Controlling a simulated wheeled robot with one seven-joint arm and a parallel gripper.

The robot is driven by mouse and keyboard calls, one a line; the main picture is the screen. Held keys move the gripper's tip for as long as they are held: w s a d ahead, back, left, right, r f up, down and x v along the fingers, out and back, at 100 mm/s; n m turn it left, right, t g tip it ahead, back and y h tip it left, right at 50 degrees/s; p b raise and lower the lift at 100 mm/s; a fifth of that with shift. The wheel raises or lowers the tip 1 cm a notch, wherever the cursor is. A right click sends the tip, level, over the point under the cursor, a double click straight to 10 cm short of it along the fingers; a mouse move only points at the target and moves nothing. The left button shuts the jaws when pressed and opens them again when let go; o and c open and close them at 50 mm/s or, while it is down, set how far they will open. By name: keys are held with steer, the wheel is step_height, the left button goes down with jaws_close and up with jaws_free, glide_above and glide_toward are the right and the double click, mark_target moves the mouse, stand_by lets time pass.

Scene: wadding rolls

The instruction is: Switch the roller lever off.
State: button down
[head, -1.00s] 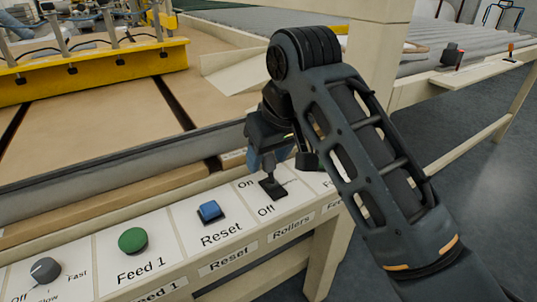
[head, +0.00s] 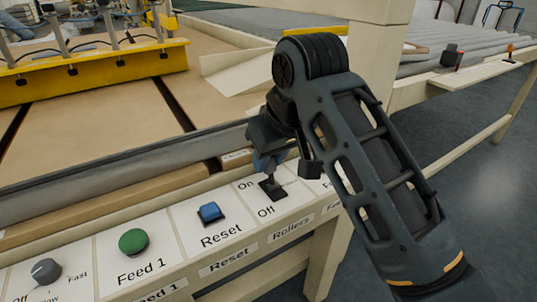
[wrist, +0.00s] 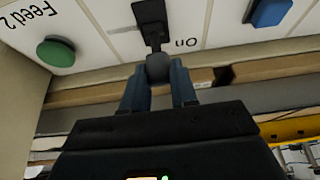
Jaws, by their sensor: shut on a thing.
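The roller lever is a dark stem on a black base (head: 273,190), on a white panel marked On and Off above a "Rollers" label. In the wrist view, its base (wrist: 150,12) is at the top edge and its round grey knob (wrist: 158,67) lies towards the On end. My gripper (head: 268,162) is at the top of the lever. In the wrist view, my gripper (wrist: 159,80) has its two blue-grey fingers shut on the knob from either side. The Off mark is outside the wrist view. The lever's exact tilt is hard to tell.
A blue Reset button (head: 210,213), a green Feed 1 button (head: 133,242) and a grey speed knob (head: 46,271) sit to the left. A green Feed 2 button (wrist: 56,52) is on the lever's other side. A wooden post (head: 372,60) stands behind my arm.

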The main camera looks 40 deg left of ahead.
mark_target(271, 169)
steer(key=y, duration=0.1)
steer(key=d+t+y, duration=0.1)
steer(key=shift+s+d+y, duration=0.25)
steer(key=shift+s+y, duration=0.05)
steer(key=shift+s, duration=0.05)
steer(key=y, duration=0.1)
steer(key=d+t+y+b, duration=0.1)
steer(key=shift+s+d+f+y, duration=0.2)
steer(key=shift+s+y, duration=0.1)
steer(key=shift+s+d+t+y+b, duration=0.1)
steer(key=shift+d+t+y+b, duration=0.25)
steer(key=shift+y+b, duration=0.2)
steer(key=shift+y, duration=0.25)
steer(key=c, duration=0.9)
jaws_free()
steer(key=p+v, duration=0.1)
steer(key=v, duration=0.6)
steer(key=shift+s+d+r, duration=0.15)
steer(key=shift+d+r, duration=0.05)
steer(key=shift+d, duration=0.15)
